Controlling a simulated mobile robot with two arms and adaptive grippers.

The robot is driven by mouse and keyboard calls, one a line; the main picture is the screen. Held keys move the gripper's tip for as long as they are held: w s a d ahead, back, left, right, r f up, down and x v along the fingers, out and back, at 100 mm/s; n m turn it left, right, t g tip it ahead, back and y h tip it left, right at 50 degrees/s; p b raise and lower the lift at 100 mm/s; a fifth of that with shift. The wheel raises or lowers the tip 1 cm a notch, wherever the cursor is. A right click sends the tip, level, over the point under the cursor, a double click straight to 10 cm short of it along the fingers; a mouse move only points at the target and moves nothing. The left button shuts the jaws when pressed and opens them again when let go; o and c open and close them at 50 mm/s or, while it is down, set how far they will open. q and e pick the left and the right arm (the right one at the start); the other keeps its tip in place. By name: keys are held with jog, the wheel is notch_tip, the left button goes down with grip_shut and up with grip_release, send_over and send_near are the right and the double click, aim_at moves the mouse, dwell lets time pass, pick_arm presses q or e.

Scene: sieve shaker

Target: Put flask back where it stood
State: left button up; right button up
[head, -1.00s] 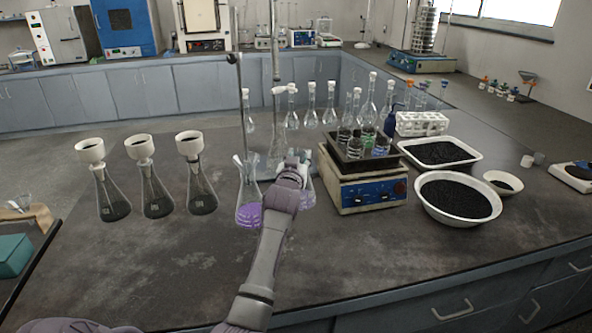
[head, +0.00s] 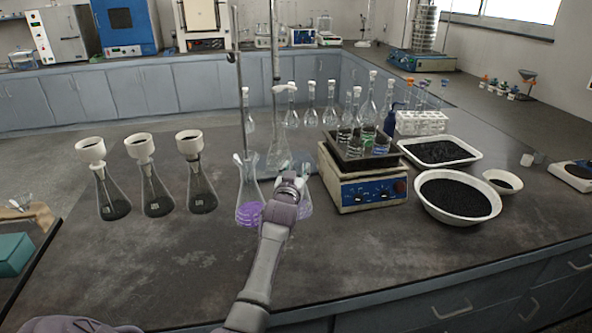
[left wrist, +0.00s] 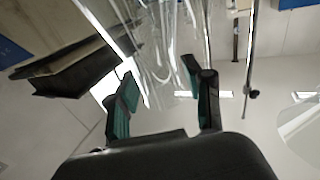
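A conical flask with purple liquid (head: 248,210) stands upright on the dark bench. Just right of it is a second flask with a little purple liquid (head: 306,206), mostly hidden behind my left gripper (head: 291,183). In the left wrist view my left gripper (left wrist: 160,90) has its two green-padded fingers apart. Clear glassware (left wrist: 165,50) shows beyond and between them, with no clear contact. My right gripper is not in view.
Three flasks with white funnels (head: 156,190) stand to the left. A hotplate (head: 362,188) carries a dark tray of bottles to the right. A stand rod (head: 241,110) and a tall volumetric flask (head: 279,150) are behind the gripper. The front bench is clear.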

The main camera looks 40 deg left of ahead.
pick_arm(q)
jog(key=shift+o, duration=0.3)
jog(key=shift+s+r, duration=0.1)
jog(key=shift+r, duration=0.05)
jog(key=v, duration=1.2)
